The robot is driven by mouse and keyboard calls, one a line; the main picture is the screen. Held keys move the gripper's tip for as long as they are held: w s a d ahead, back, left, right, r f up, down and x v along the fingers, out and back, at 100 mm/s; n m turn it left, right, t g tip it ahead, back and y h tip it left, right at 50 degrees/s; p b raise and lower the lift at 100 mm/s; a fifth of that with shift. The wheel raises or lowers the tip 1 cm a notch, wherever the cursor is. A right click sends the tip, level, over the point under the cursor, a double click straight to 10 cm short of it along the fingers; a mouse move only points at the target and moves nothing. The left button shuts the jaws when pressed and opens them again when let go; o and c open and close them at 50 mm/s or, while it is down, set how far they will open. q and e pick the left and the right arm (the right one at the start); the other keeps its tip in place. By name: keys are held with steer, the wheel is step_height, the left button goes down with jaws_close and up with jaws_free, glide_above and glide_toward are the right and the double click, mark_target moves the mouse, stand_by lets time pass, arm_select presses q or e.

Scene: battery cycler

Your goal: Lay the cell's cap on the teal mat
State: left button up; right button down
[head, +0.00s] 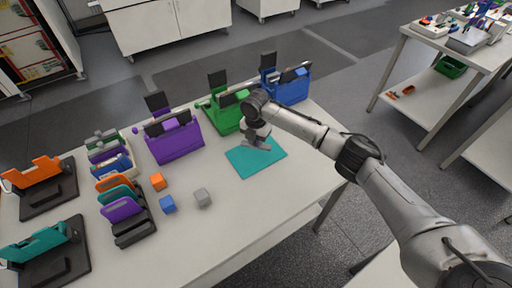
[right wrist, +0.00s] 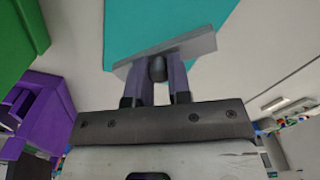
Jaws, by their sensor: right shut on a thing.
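The teal mat (head: 268,164) lies flat on the white table in front of the green and blue units; it also shows in the right wrist view (right wrist: 150,22). My right gripper (right wrist: 156,72) is shut on the dark knob of a flat grey plate, which I take as the cap (right wrist: 198,47). In the wrist view the cap overlaps the mat; whether it touches the mat is hard to tell. In the head view the right gripper (head: 256,140) is over the mat's back left part. My left gripper is not in view.
A green unit (head: 222,117), a blue unit (head: 291,92) and a purple unit (head: 175,144) stand behind and left of the mat. The table in front of the mat is clear.

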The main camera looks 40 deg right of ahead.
mark_target(256, 154)
step_height(256, 154, down, 4)
steer(key=shift+r+b, duration=0.2)
steer(key=shift+b, duration=0.1)
steer(key=shift+f, duration=0.15)
steer(key=shift+f, duration=0.1)
steer(key=c, duration=1.1)
jaws_free()
steer(key=shift+o, duration=0.2)
steer(key=shift+r, duration=0.35)
step_height(256, 154, up, 12)
steer(key=shift+f+p, duration=0.2)
steer(key=shift+p, duration=0.6)
